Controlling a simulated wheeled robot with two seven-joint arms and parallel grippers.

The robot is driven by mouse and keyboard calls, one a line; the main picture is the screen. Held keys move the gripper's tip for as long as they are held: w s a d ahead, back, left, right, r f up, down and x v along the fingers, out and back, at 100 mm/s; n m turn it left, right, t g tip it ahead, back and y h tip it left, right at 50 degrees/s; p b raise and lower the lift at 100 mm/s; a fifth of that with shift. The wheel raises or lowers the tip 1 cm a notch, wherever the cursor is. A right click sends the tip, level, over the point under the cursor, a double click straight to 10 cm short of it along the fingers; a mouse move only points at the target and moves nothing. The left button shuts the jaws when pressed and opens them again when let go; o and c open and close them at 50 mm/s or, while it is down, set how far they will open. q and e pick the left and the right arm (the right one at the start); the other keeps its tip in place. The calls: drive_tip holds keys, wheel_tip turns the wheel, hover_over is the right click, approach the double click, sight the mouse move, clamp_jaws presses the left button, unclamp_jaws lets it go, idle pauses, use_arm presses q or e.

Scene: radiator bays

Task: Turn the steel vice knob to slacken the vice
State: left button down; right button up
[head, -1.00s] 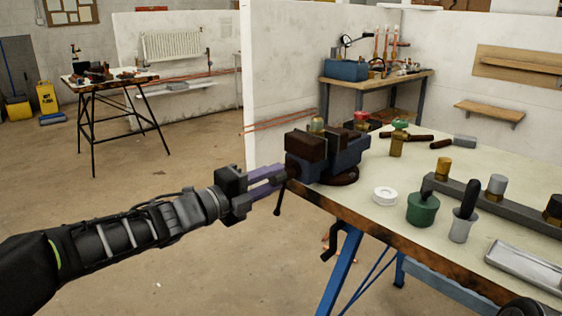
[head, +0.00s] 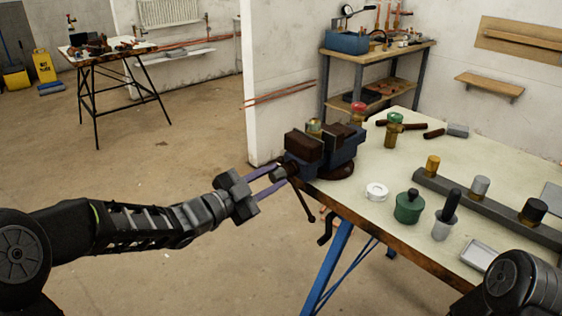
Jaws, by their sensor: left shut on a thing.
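The bench vice (head: 338,152), with a blue body and dark brown jaws, is mounted at the near left corner of the workbench. Its screw end faces left, towards my left gripper. My left gripper (head: 279,178) has two purple-grey fingers shut on the steel vice knob at that end. The fingers mostly hide the knob. A dark handle bar (head: 303,202) hangs from the screw, slanting down to the right. A brass fitting (head: 314,127) shows at the jaws. My right arm shows only in part at the lower right, and its gripper is out of view.
The workbench (head: 400,165) carries a white ring (head: 376,191), a green pot (head: 408,207), a grey cup with a dark handle (head: 444,225) and a grey bar with cylinders (head: 485,205). A white partition (head: 268,90) stands behind the vice. The floor left of the bench is clear.

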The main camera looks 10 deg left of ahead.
use_arm(q)
drive_tip(key=shift+r+n+p, duration=0.15)
drive_tip(key=shift+n+p, duration=0.65)
drive_tip(key=shift+n, duration=0.6)
drive_tip(key=shift+f, duration=0.2)
drive_tip(key=c, duration=1.3)
unclamp_jaws()
drive_tip(key=shift+w+d, duration=0.1)
drive_tip(key=shift+w, duration=0.05)
